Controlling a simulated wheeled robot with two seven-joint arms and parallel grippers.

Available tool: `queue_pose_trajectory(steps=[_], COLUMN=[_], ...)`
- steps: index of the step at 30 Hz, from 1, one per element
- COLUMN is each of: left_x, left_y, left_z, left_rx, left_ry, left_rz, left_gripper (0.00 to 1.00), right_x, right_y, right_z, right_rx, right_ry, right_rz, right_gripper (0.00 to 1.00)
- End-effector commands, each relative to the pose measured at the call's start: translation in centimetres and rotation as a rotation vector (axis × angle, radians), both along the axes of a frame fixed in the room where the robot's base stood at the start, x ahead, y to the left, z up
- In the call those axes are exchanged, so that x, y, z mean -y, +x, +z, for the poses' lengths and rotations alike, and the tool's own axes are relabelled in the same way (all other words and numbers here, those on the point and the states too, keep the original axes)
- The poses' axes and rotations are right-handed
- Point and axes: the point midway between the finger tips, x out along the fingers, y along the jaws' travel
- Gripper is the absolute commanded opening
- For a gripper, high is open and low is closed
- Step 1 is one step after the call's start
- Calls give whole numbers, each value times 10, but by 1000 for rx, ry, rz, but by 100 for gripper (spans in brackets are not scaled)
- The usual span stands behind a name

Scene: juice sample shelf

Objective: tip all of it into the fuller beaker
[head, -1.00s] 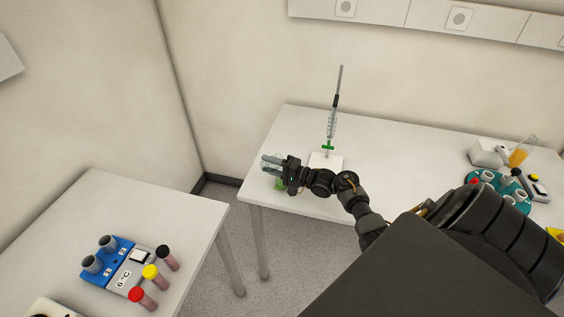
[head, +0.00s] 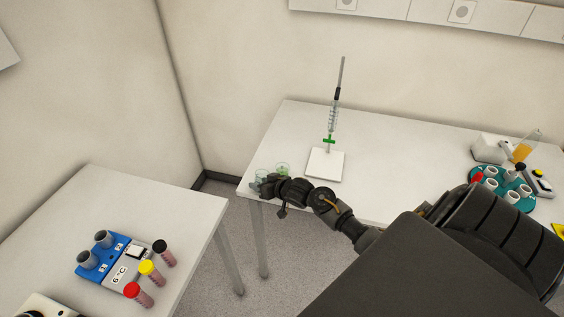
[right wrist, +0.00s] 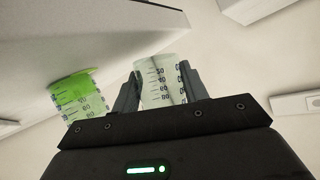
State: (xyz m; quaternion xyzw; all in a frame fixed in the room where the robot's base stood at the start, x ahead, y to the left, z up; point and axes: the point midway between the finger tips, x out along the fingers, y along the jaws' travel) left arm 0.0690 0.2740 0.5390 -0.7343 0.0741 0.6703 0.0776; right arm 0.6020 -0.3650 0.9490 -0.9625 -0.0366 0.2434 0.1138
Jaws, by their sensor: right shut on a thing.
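My right gripper (head: 261,181) is shut on a small clear beaker (right wrist: 162,83), by the near left corner of the far table. Its fingers lie on either side of it in the right wrist view; it looks pale, with no clear liquid level. A second beaker (head: 283,167) with green liquid stands just right of it in the head view, partly hidden by my gripper. In the right wrist view the green liquid of this beaker (right wrist: 78,97) shows to the left, apart from my fingers. My left gripper is out of view.
A teal rack (head: 503,190) and an orange-filled vessel (head: 525,147) are farther right. The near left table holds a blue device (head: 103,258) and capped tubes (head: 151,273).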

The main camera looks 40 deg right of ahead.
Motion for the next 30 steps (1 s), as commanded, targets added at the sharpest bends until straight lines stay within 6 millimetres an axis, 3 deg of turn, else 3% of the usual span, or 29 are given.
queue_pose_trajectory(steps=[6, 16, 22, 30], left_x=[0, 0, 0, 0], left_y=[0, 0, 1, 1], left_z=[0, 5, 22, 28], left_rx=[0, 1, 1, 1], left_ry=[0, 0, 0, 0], left_rz=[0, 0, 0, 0], left_gripper=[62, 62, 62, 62], right_x=[-15, -17, -34, -53], right_y=[1, 2, 3, 3], right_z=[-4, 1, 17, 28], right_rx=[-10, -9, -8, -8], right_ry=[-245, -245, -242, -244], right_rz=[1, 1, 1, 1], right_gripper=[20, 20, 20, 20])
